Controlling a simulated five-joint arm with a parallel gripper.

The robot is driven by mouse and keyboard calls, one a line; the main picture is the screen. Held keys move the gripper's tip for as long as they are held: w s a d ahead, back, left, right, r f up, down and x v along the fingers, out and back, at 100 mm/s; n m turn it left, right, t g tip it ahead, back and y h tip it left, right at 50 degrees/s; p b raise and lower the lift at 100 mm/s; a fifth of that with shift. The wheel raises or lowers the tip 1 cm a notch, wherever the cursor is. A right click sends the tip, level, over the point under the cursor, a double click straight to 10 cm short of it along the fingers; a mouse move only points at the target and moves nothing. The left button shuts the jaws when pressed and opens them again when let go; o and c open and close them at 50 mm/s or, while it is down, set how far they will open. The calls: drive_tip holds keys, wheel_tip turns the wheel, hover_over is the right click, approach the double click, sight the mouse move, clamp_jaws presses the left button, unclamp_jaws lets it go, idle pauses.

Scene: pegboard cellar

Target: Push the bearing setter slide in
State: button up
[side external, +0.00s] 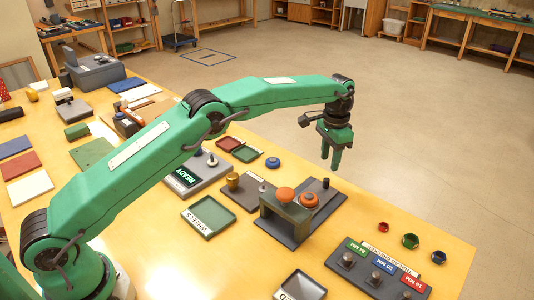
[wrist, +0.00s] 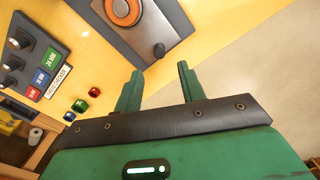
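The bearing setter, as far as I can tell, is the dark base plate (side external: 328,204) with a grey bridge-shaped block (side external: 283,216) and an orange knob (side external: 285,194) on top. An orange ring-shaped part (side external: 308,199) sits beside the block, and it also shows at the top of the wrist view (wrist: 125,10). A small dark knob (side external: 326,183) stands near the plate's far end, and shows in the wrist view (wrist: 158,50). I cannot clearly tell which part is the slide. My gripper (side external: 330,164) hangs above and beyond the plate's far end, empty, its fingers (wrist: 158,72) apart.
A grey block with labelled knobs (side external: 376,270) stands at the front right, with red, green and blue nuts (side external: 410,241) beside it. A green tray (side external: 209,216) and a device reading READY (side external: 186,178) lie left of the plate. The table edge runs just behind.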

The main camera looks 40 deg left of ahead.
sight(327, 179)
drive_tip(key=shift+f, duration=0.2)
drive_tip(key=shift+f, duration=3.8)
clamp_jaws()
